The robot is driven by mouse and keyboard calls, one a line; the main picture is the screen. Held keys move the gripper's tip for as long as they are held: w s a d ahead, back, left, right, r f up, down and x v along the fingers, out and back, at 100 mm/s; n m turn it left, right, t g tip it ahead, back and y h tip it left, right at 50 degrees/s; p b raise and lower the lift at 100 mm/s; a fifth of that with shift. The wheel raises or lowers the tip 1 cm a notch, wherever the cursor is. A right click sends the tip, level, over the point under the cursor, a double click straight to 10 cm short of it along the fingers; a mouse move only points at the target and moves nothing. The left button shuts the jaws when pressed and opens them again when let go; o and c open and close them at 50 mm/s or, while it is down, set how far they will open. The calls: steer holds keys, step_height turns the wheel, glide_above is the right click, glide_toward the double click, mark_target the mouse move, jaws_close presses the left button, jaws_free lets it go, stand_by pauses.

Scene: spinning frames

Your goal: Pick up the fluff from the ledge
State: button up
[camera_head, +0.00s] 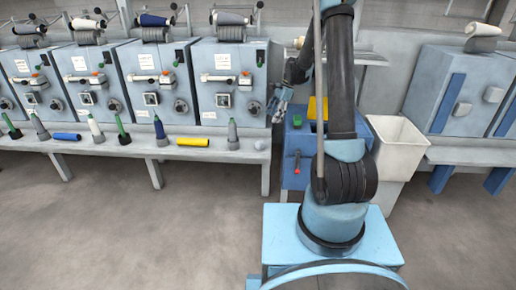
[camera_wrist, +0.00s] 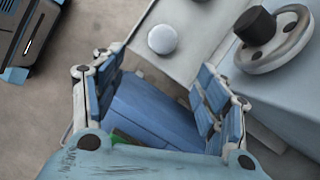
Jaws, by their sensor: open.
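The fluff, a small pale round ball (camera_head: 260,144), lies at the right end of the grey ledge (camera_head: 223,155) below the spinning frames. In the wrist view the fluff (camera_wrist: 162,39) is whitish and rests on the ledge (camera_wrist: 192,48), beyond the fingertips. My gripper (camera_head: 276,106) is up and to the right of the fluff in the head view, apart from it. In the wrist view my gripper (camera_wrist: 160,80) has its two blue-padded fingers spread wide, with nothing held between them.
Bobbins, including a yellow one (camera_head: 192,142) and a blue one (camera_head: 67,137), line the ledge to the left. A blue cabinet (camera_head: 294,160) and a pale bin (camera_head: 395,145) stand to the right. A handwheel (camera_wrist: 272,40) juts out near my right finger. Open floor lies in front.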

glide_toward(261, 142)
steer(key=x, duration=0.5)
steer(key=shift+s+d, duration=0.15)
steer(key=shift+s, duration=0.2)
steer(key=shift+w+x, duration=0.15)
steer(key=shift+x, duration=1.2)
steer(key=shift+w+x, duration=0.15)
steer(key=shift+x, duration=1.2)
steer(key=shift+r, duration=0.1)
steer(key=c, duration=0.9)
